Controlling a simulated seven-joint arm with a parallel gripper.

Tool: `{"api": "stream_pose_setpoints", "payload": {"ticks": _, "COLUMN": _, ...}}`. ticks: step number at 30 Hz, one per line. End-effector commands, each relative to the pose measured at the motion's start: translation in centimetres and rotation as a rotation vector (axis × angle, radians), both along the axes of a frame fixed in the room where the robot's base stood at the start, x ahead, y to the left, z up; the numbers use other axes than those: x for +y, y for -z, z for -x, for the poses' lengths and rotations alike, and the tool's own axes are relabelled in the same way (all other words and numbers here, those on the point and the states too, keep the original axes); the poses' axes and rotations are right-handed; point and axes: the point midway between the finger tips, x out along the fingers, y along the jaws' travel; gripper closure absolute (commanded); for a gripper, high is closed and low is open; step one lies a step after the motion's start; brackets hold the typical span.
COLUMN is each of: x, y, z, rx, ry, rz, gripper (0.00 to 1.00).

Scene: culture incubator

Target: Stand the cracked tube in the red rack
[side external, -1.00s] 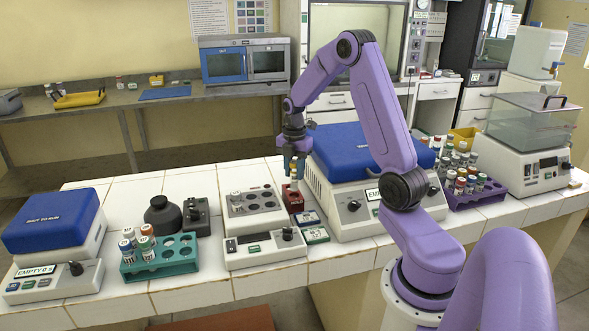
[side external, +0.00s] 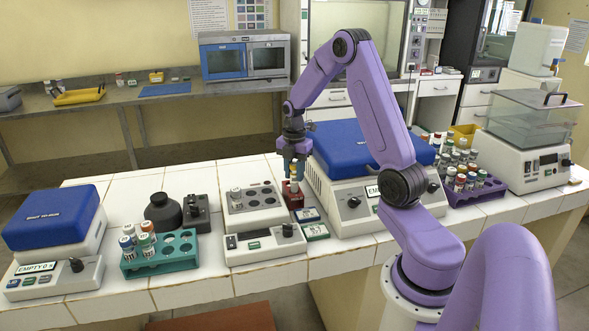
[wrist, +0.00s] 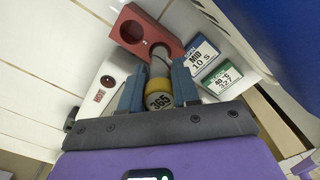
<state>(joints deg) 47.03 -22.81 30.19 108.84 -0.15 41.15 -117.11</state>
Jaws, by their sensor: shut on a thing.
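The red rack (side external: 294,200) stands on the white tiled bench between the grey block and the large blue-lidded machine. In the wrist view the red rack (wrist: 146,22) shows one empty hole and a second hole just beyond the held tube. My gripper (side external: 294,170) is shut on a tube (side external: 294,185) with a yellow cap, marked 365 in the wrist view (wrist: 159,99). The tube is upright over the rack, with its lower end at or in the nearer hole; I cannot tell how deep. No crack can be made out.
Two small label cards (side external: 313,231) lie just in front of the rack. The blue-lidded machine (side external: 345,150) stands close on the right, the grey block unit (side external: 255,205) close on the left. A teal rack (side external: 160,262) with several tubes is farther left.

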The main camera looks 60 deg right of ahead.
Motion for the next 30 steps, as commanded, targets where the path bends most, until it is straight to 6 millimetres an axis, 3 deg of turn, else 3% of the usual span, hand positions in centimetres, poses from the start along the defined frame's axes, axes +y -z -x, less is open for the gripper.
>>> {"api": "stream_pose_setpoints", "payload": {"ticks": 17, "x": 0.0, "y": 0.8, "z": 0.0, "rx": 0.000, "ry": 0.000, "rz": 0.000, "gripper": 0.99}}
{"api": "stream_pose_setpoints", "payload": {"ticks": 30, "x": 0.0, "y": 2.5, "z": 0.0, "rx": 0.001, "ry": 0.000, "rz": 0.000, "gripper": 0.99}}
